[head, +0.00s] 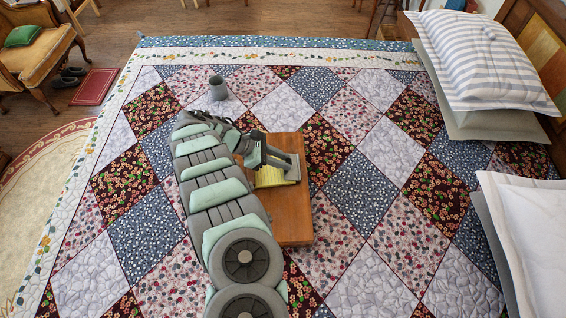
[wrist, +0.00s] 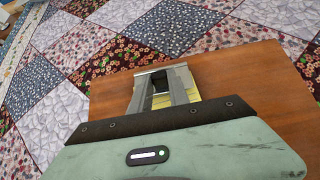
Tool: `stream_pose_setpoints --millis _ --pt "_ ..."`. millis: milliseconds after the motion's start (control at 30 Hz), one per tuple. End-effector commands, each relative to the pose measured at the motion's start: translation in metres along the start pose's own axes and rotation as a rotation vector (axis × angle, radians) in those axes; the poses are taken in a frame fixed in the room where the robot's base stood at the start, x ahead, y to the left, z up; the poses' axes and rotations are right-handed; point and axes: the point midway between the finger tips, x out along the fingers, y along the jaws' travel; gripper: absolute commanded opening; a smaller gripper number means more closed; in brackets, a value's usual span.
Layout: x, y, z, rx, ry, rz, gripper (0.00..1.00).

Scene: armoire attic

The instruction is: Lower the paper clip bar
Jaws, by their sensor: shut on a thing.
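A brown wooden board (head: 293,222) lies on the bed. It also shows in the wrist view (wrist: 235,85). A small yellow and pale piece (head: 270,178) sits on the board under my gripper (head: 292,168). In the wrist view, my gripper (wrist: 160,80) reaches over the board with its two grey fingers close together. They are shut on a dark piece (wrist: 160,87), seemingly the paper clip bar, with yellow (wrist: 160,101) showing around it. The fingers hide much of the bar, and I cannot tell its exact angle.
A patchwork quilt (head: 350,190) surrounds the board, mostly clear and flat. A grey mug (head: 218,88) stands on it beyond the board. A striped pillow (head: 485,60) and a white pillow (head: 535,235) lie at the right. An armchair (head: 40,62) stands at the far left.

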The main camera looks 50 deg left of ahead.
Motion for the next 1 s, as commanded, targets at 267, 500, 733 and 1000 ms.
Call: stream_pose_setpoints --millis 267,500,733,1000 --pt "0.003 0.001 -0.009 -0.001 -0.061 0.002 0.0" --pt "0.005 0.0 -0.015 0.0 -0.12 0.0 0.0" --pt "0.005 0.001 -0.019 0.001 -0.175 0.004 0.0" --pt "0.005 0.0 -0.02 0.0 -0.228 0.0 0.0"
